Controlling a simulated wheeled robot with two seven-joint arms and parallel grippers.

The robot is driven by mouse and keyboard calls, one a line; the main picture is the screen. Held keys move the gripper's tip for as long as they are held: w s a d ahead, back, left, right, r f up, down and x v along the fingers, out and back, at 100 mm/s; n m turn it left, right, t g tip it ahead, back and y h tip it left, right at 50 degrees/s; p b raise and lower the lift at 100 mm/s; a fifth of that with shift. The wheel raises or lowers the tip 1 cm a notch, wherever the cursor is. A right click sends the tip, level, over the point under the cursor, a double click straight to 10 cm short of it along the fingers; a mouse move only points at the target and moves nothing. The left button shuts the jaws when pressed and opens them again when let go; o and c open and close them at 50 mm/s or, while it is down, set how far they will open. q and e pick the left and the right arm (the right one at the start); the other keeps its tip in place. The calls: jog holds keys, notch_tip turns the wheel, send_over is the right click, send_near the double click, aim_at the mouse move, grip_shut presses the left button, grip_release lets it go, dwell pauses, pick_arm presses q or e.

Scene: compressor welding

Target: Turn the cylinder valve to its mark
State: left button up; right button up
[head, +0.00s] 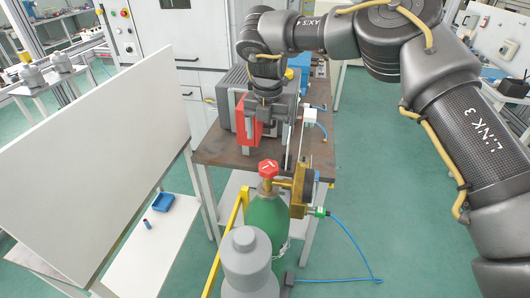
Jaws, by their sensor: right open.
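The cylinder valve is a red knob (268,168) on top of a green gas cylinder (266,214), with a pale mark on its upper face. A brass regulator (298,192) is joined to its right side. My right gripper (270,121) points down behind and above the knob, over the workbench, apart from the knob. It is open; its fingertips are hard to make out against the bench equipment. Nothing shows held in it. My left gripper is out of view.
A workbench (222,148) stands behind the cylinder, carrying a grey machine (232,100) and a red part (249,120). A grey domed body (248,262) and a yellow frame (228,240) are close in front. A white panel (95,165) fills the left; a blue hose (360,262) lies right.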

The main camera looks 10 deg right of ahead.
aim_at(269, 165)
jog(key=shift+s+d+f+p, duration=0.2)
jog(key=shift+s+f+p, duration=0.35)
jog(key=shift+s+f, duration=0.35)
jog(key=f, duration=0.2)
jog(key=w+f+p, duration=0.1)
jog(key=shift+f, duration=0.35)
jog(key=f, duration=0.1)
jog(key=f+p, duration=0.1)
jog(key=f, duration=0.1)
jog(key=shift+s+d+f, duration=0.1)
jog(key=shift+s+f, duration=0.1)
jog(key=shift+f, duration=0.3)
jog(key=shift+w+f, duration=0.1)
jog(key=shift+f, duration=0.2)
jog(key=c, duration=1)
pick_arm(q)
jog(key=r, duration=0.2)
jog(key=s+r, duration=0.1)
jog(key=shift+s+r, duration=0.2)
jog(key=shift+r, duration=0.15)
